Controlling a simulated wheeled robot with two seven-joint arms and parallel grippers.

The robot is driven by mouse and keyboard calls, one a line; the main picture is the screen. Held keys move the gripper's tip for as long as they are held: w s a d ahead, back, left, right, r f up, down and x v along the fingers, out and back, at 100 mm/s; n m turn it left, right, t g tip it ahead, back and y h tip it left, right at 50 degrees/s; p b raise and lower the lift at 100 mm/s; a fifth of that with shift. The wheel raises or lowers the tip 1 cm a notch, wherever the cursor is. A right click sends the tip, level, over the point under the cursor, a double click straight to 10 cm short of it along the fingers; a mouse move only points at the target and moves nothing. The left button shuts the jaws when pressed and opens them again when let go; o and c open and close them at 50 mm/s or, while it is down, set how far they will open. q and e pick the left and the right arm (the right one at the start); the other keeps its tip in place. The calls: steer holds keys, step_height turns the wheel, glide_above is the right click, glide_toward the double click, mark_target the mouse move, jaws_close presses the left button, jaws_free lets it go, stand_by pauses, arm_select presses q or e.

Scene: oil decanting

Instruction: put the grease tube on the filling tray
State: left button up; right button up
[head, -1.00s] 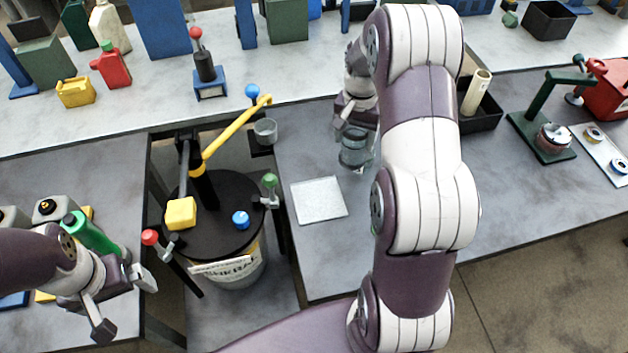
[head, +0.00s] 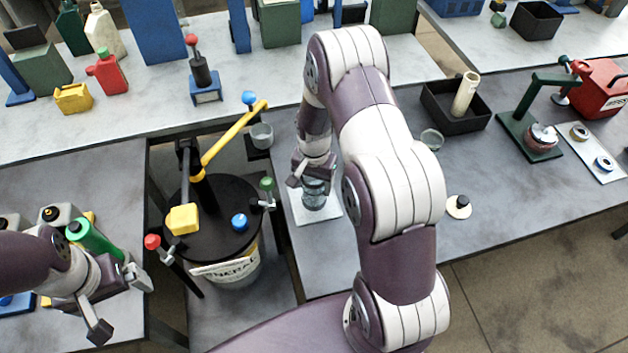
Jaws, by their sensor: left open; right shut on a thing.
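A pale square plate, which looks like the filling tray (head: 334,208), lies on the grey bench right of the drum. My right gripper (head: 313,172) is shut on a clear grey-blue jar (head: 315,196) over this plate. The jar is upright; I cannot tell whether it touches the plate. A cream cylinder, possibly the grease tube (head: 465,93), leans in a black bin (head: 437,112) to the right, apart from both grippers. My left gripper (head: 119,303) is open and empty at the lower left, beside a green bottle (head: 92,238).
A dark drum (head: 215,240) with a yellow-handled pump stands left of the plate. A glass dish (head: 432,139) and a cream disc with a dark knob (head: 458,206) are on the bench right of my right arm. A green press (head: 530,125) stands farther right.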

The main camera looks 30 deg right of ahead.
steer(key=o, duration=1.3)
steer(key=shift+c, duration=0.2)
steer(key=shift+r, duration=0.5)
step_height(320, 180, up, 11)
steer(key=b, duration=0.2)
steer(key=s+a+n, duration=0.4)
steer(key=s, duration=0.2)
steer(key=s+a+r+n+t, duration=0.1)
steer(key=s+a+n, duration=0.3)
steer(key=s, duration=0.3)
steer(key=shift+s+r+n, duration=0.2)
steer(key=shift+s+n, duration=0.1)
steer(key=shift+n, duration=0.5)
